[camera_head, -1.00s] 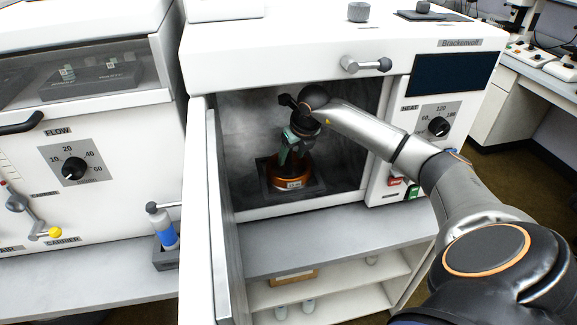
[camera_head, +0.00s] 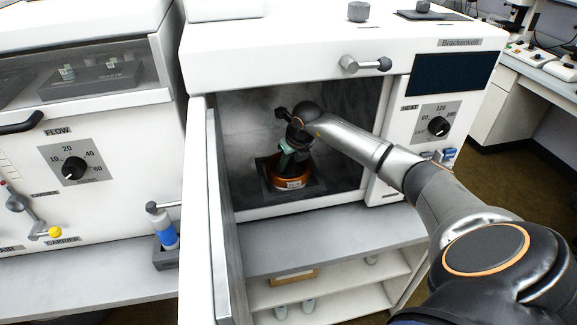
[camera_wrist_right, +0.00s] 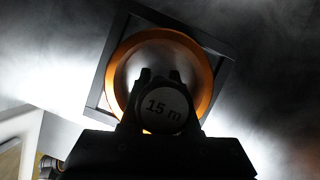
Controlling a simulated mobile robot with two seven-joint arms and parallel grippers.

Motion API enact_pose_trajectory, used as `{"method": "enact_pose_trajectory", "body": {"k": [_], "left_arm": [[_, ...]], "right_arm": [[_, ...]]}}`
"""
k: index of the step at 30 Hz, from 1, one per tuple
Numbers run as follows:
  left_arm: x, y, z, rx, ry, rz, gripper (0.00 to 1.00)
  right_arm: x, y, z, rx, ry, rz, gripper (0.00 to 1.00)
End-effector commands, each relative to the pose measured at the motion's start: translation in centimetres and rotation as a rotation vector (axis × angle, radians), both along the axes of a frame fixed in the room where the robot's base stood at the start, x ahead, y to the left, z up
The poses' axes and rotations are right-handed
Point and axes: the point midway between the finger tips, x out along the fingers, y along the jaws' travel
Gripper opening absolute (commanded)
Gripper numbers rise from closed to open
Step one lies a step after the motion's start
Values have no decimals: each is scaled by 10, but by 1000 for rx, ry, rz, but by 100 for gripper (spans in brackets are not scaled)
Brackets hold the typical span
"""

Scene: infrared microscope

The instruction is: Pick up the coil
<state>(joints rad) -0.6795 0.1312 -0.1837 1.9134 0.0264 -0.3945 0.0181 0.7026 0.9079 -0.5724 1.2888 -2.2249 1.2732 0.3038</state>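The coil (camera_head: 291,183) is an orange-brown ring with a small white label on its front. It sits in a dark square tray (camera_head: 318,186) inside the open oven chamber. My right gripper (camera_head: 291,158) reaches in from the right and points down over the middle of the coil. In the right wrist view the orange ring (camera_wrist_right: 207,75) surrounds the dark gripper fingers (camera_wrist_right: 160,76). A round "15 m" tag (camera_wrist_right: 165,107) shows at the fingers; whether they grip anything there is not clear. My left gripper is out of view.
The oven door (camera_head: 216,215) stands open at the left of the chamber. The chamber walls and floor are close around my right arm. A grey ledge (camera_head: 330,240) lies in front. A blue-banded bottle (camera_head: 163,228) stands left of the door.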

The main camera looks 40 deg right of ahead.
Motion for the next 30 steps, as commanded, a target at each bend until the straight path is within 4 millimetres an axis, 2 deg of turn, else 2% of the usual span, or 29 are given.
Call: {"method": "enact_pose_trajectory", "body": {"k": [1, 7, 25, 30], "left_arm": [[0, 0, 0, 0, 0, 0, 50], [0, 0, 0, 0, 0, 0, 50], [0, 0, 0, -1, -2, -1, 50], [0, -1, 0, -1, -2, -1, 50]], "right_arm": [[0, 0, 0, 0, 0, 0, 23], [0, 0, 0, 0, 0, 0, 0], [0, 0, 2, 0, -2, 0, 0], [1, 0, 11, 0, -4, 0, 0]]}}
